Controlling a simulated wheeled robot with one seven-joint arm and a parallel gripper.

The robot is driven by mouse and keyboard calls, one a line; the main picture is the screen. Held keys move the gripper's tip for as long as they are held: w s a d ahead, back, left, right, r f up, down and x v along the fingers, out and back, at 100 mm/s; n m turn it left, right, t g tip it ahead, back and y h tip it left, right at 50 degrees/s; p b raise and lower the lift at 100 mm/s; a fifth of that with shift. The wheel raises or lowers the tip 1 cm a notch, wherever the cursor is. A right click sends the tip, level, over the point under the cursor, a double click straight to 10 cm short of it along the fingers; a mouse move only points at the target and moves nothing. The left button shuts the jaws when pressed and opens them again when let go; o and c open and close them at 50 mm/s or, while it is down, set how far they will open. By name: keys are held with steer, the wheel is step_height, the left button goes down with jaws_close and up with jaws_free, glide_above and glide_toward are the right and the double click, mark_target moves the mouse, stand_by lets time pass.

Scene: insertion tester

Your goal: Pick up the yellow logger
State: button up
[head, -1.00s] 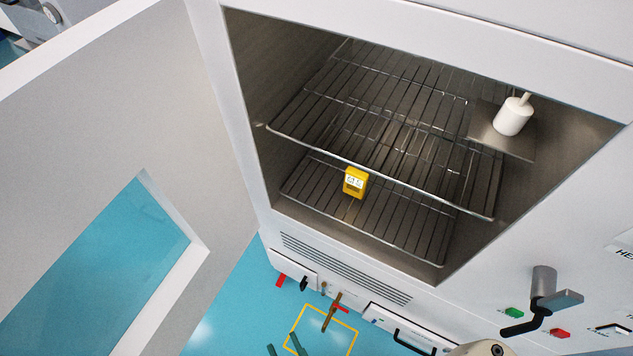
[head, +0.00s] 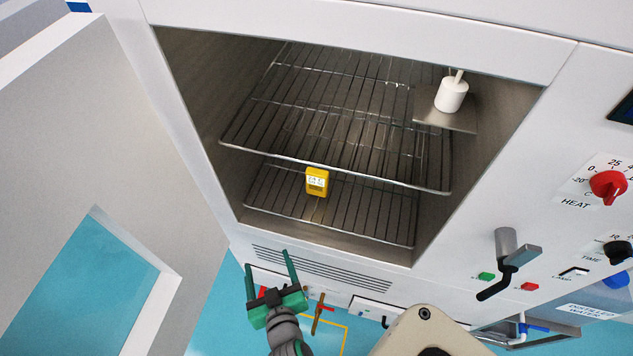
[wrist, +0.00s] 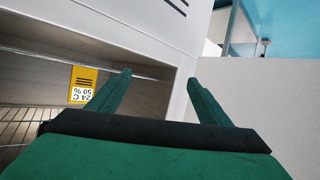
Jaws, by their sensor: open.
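The yellow logger (head: 317,182) is a small upright box with a pale display, on the lower wire rack near its front, below the upper rack's front edge. In the wrist view the logger (wrist: 83,85) shows at the left, its display reading 24 C and 50 %. My green gripper (head: 270,270) is open and empty in the head view, outside the chamber, below and left of the logger. In the wrist view the two fingers (wrist: 160,95) are spread, and the logger lies left of them, apart from both.
The upper wire rack (head: 335,117) overhangs the lower rack (head: 350,217). A white cylinder (head: 451,96) stands on a metal plate at the right. The open door (head: 60,170) is at the left. The panel at the right has a handle (head: 507,265) and a red knob (head: 608,187).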

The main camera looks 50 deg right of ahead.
steer(key=w+d+r+m+g+h, duration=0.1)
steer(key=w+d+r+m+h, duration=0.1)
steer(key=d, duration=0.3)
steer(key=w+d+r+m+g+h, duration=0.1)
steer(key=w+d+r+m+g, duration=0.1)
steer(key=d, duration=0.3)
steer(key=m+g+h, duration=0.3)
steer(key=m, duration=0.1)
glide_toward(315, 181)
steer(key=x, duration=0.4)
steer(key=shift+f, duration=0.15)
steer(key=shift+d, duration=0.3)
steer(key=x, duration=0.5)
steer(key=shift+w, duration=0.1)
steer(key=x, duration=0.4)
steer(key=shift+d+r, duration=0.25)
steer(key=shift+d, duration=0.1)
steer(key=shift+w+d+f, duration=0.15)
steer(key=shift+d+f, duration=0.05)
steer(key=shift+d, duration=0.15)
steer(key=c, duration=1.2)
